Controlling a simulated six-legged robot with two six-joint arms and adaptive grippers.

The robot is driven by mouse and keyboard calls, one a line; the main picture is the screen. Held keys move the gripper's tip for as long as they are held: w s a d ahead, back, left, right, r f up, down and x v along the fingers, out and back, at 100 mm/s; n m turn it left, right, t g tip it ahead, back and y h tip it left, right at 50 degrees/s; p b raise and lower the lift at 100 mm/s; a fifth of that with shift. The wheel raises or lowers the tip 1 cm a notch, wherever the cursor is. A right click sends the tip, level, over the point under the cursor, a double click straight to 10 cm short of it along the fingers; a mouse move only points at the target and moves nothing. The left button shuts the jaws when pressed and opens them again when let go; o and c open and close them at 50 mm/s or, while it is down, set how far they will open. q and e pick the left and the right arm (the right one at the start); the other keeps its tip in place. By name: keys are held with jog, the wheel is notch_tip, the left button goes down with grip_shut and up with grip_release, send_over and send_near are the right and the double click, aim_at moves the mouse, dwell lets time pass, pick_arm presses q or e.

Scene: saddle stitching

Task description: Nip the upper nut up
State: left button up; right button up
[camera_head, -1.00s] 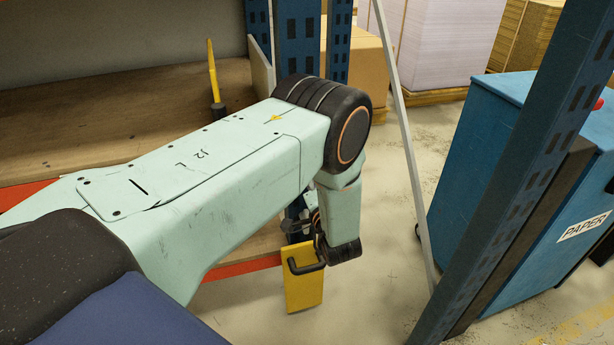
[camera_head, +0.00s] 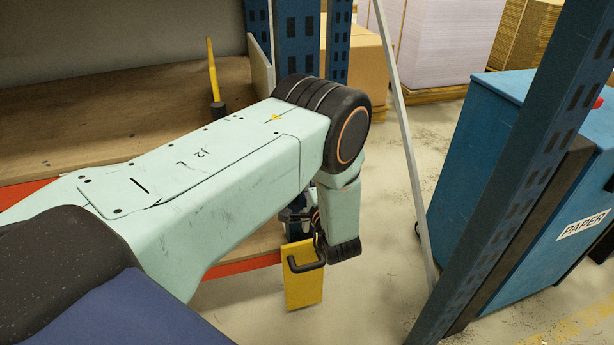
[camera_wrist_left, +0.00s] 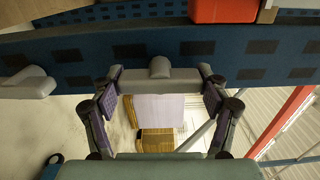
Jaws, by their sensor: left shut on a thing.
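My left arm reaches in from the left in the head view, and its gripper (camera_head: 297,217) is mostly hidden behind the wrist, by the blue upright (camera_head: 297,45). In the left wrist view the gripper (camera_wrist_left: 162,95) has its two dark-padded fingers at the ends of a wide grey piece with a rounded middle (camera_wrist_left: 160,72), which appears to be the nut, against the blue slotted upright (camera_wrist_left: 265,55). The fingers are shut on it. A second grey knobbed piece (camera_wrist_left: 28,83) sits further left along the upright. The right gripper is out of view.
A yellow block with a black handle (camera_head: 304,290) is below the wrist. A yellow-handled tool (camera_head: 213,75) stands on the wooden shelf (camera_head: 110,120). A pale slanting bar (camera_head: 402,130), a nearer blue upright (camera_head: 520,170) and a blue paper bin (camera_head: 495,105) are to the right.

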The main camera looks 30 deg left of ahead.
pick_arm(q)
jog(key=o, duration=1.2)
jog(key=shift+c, duration=0.2)
jog(key=shift+d, duration=0.1)
jog(key=v, duration=1.2)
jog(key=x, duration=1.2)
